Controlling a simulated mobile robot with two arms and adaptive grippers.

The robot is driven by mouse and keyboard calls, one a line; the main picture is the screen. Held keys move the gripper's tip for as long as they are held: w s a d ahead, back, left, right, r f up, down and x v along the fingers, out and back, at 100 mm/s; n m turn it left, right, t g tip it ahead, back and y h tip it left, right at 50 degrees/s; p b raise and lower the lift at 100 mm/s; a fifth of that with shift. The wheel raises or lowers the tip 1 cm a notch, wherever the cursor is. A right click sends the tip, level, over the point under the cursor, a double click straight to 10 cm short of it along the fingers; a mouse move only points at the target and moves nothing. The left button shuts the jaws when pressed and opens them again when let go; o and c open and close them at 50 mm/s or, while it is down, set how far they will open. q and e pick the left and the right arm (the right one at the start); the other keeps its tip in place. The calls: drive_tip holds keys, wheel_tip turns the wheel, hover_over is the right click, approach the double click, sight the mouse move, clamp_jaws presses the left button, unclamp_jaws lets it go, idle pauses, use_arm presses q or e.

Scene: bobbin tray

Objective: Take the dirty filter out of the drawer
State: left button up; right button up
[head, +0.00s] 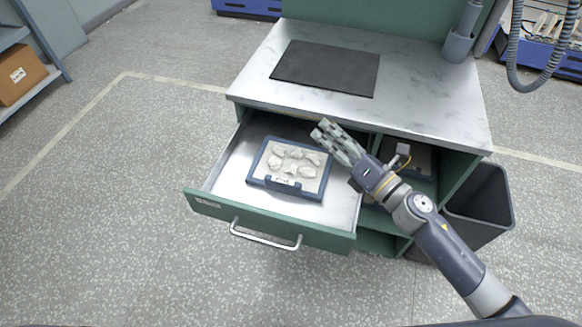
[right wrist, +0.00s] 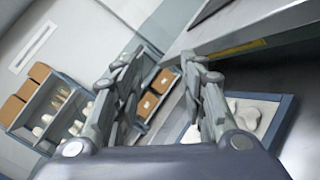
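The drawer (head: 350,196) of the green workbench is pulled out. The right wrist view shows part of the filter (right wrist: 287,120) behind the right-hand finger. My left gripper is in neither view.
The benchtop (head: 425,100) overhangs the drawer's back and carries a dark mat (head: 327,67). An open compartment right of the drawer holds a device (head: 403,150). A dark bin (head: 485,200) stands at the right. The drawer floor around the filter is clear.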

wheel_tip(320, 180, down, 4)
drive_tip(key=s+a+n+g+y, duration=0.25)
drive_tip(key=n+g, duration=0.35)
drive_tip(key=n, duration=0.3)
drive_tip(key=n+g+h, duration=0.1)
drive_tip(key=n+g, duration=0.4)
drive_tip(key=n, duration=0.2)
approach(284, 181)
drive_tip(key=x, duration=0.2)
drive_tip(key=shift+w+a+f, duration=0.15)
drive_tip(key=shift+w, duration=0.2)
drive_tip(key=shift+s+p+x, duration=0.15)
drive_tip(key=shift+p+x, duration=0.05)
drive_tip(key=shift+x, duration=1.15)
drive_tip(key=shift+s+p+x, duration=0.1)
drive_tip(key=shift+p+x, duration=0.05)
drive_tip(key=shift+x, duration=1.2)
clamp_jaws()
